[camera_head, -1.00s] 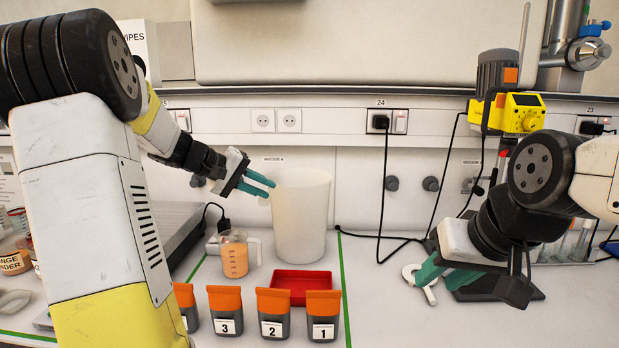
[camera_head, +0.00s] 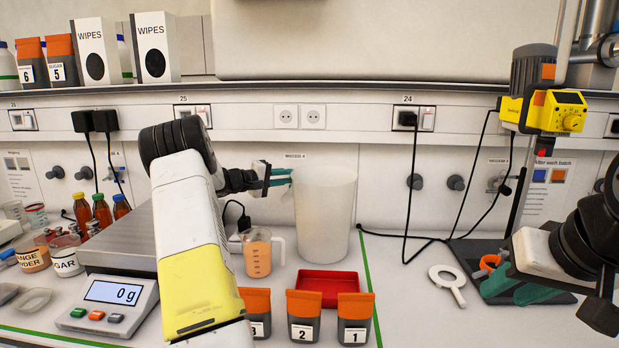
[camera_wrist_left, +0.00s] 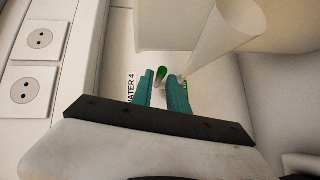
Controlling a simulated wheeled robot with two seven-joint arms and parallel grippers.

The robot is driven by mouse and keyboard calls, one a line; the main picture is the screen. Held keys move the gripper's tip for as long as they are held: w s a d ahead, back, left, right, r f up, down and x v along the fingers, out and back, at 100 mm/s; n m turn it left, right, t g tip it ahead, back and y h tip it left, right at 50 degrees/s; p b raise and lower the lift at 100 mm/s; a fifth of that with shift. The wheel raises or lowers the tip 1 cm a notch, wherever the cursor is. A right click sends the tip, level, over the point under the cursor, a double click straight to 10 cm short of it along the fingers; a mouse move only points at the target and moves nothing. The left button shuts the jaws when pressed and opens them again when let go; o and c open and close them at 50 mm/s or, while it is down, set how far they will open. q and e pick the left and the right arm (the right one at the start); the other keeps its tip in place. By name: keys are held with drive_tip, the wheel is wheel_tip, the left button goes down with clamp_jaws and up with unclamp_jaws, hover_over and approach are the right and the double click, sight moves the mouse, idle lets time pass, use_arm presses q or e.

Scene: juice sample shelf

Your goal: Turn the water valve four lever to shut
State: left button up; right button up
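In the left wrist view, a small green piece (camera_wrist_left: 162,72), apparently the water valve four lever, shows just beyond my left gripper (camera_wrist_left: 164,86), near the wall label "WATER 4" (camera_wrist_left: 130,90). The gripper's teal fingers are apart, with the green piece seen between their tips. I cannot tell whether they touch it. In the head view my left gripper (camera_head: 281,177) is near the back wall, just left of the tall translucent beaker (camera_head: 326,215). The lever cannot be made out there. My right gripper (camera_head: 520,288) hangs low at the right, teal fingers apart, by the stirrer stand.
A scale (camera_head: 115,292) is at left. A yellow stirrer (camera_head: 545,108) and white ring (camera_head: 446,285) are at right.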

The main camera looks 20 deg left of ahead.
use_arm(q)
drive_tip(key=shift+w+d+f, duration=0.1)
drive_tip(key=shift+w+d, duration=0.25)
drive_tip(key=shift+w, duration=0.25)
clamp_jaws()
idle(1.1)
